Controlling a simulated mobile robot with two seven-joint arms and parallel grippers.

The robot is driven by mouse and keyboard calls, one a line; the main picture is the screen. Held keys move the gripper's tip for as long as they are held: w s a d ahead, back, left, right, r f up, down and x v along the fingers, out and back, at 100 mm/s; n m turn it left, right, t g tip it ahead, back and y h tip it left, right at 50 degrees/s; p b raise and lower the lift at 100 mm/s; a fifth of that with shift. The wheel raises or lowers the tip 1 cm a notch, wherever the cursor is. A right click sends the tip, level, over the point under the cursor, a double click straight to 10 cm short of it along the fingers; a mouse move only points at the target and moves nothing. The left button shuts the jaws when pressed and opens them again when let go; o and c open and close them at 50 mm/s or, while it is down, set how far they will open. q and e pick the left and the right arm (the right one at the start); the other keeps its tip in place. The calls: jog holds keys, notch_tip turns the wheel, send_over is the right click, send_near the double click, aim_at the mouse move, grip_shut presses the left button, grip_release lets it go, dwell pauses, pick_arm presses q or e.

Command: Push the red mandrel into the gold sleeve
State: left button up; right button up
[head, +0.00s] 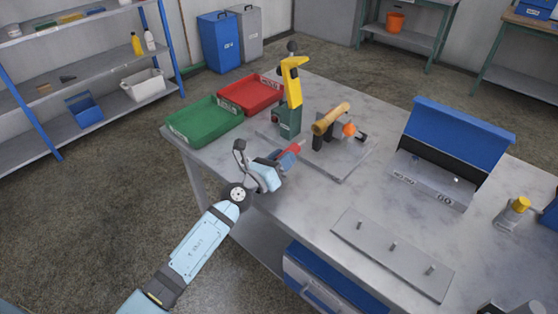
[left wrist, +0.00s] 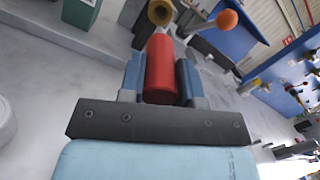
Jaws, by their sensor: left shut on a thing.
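My left gripper (head: 283,158) is shut on the red mandrel (head: 292,149), over the near left edge of the workbench. In the left wrist view the mandrel (left wrist: 160,66) lies between the two blue-grey fingers, its far end pointing towards the gold sleeve (left wrist: 160,12). The gold sleeve (head: 331,118) is a tilted tube held on a dark fixture, and its open mouth faces the mandrel. The mandrel's tip looks close to that mouth but outside it, with a small gap. My right gripper does not show.
A green and yellow press-like tool (head: 290,100) stands just left of the sleeve. An orange ball (head: 349,129) is beside the sleeve. Green (head: 205,121) and red (head: 250,93) trays are at the back left. A pegged metal plate (head: 385,262) lies in front; a blue-lidded box (head: 455,140) stands right.

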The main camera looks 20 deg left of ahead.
aim_at(304, 141)
pick_arm(q)
jog(key=shift+x, duration=2.15)
jog(key=shift+p+x, duration=0.6)
jog(key=shift+x, duration=1)
dwell(2.4)
jog(key=shift+w+d+r, duration=0.2)
jog(key=shift+w, duration=0.25)
dwell(0.8)
jog(key=o, duration=1)
jog(key=shift+w+f, duration=0.1)
jog(key=shift+f, duration=0.05)
jog(key=shift+o, duration=0.2)
